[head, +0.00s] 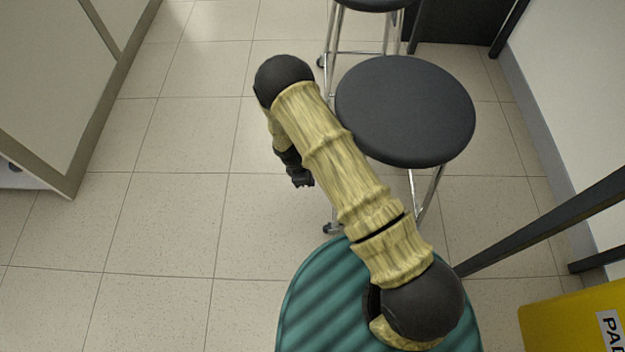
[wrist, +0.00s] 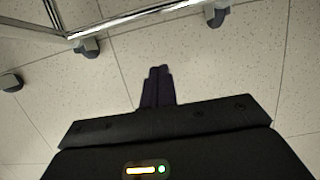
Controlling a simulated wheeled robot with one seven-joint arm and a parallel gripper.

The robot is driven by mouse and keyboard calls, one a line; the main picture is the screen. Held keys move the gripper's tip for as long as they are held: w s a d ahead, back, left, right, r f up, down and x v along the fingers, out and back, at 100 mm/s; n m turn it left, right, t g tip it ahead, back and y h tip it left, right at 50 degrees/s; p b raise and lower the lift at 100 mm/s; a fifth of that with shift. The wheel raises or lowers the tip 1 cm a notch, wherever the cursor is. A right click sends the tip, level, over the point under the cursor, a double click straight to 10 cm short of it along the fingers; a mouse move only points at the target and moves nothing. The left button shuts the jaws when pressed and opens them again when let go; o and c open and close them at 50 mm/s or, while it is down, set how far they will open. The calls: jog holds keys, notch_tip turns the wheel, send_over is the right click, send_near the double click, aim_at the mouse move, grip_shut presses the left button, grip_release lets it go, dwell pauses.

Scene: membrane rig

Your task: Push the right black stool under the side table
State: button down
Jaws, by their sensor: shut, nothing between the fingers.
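A black round-seated stool (head: 405,110) with chrome legs stands near the middle right in the head view, partly hidden by my arm. A second black stool (head: 372,4) is cut off at the top edge, behind and a little left of it. A dark table-like frame (head: 460,22) shows at the top right; I cannot tell whether it is the side table. My gripper (head: 303,182) is low, left of the nearer stool, and apart from its seat. In the wrist view my gripper (wrist: 158,75) is shut and empty, pointing toward chrome stool legs (wrist: 140,16) with dark casters.
A pale cabinet (head: 45,90) stands at the left. Dark slanted bars (head: 545,235) and a yellow object (head: 575,320) with lettering are at the lower right, near the white wall (head: 570,60). The tiled floor (head: 150,230) at left is clear.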

jog(key=b+x, duration=0.4)
jog(key=x, duration=0.3)
jog(key=shift+f, duration=0.4)
jog(key=d+b, duration=0.1)
jog(key=d, duration=0.1)
jog(key=shift+d+b, duration=0.35)
jog(key=shift+d+r+b, duration=0.25)
jog(key=shift+d+b, duration=0.05)
jog(key=shift+d, duration=0.45)
jog(key=shift+w+d, duration=0.1)
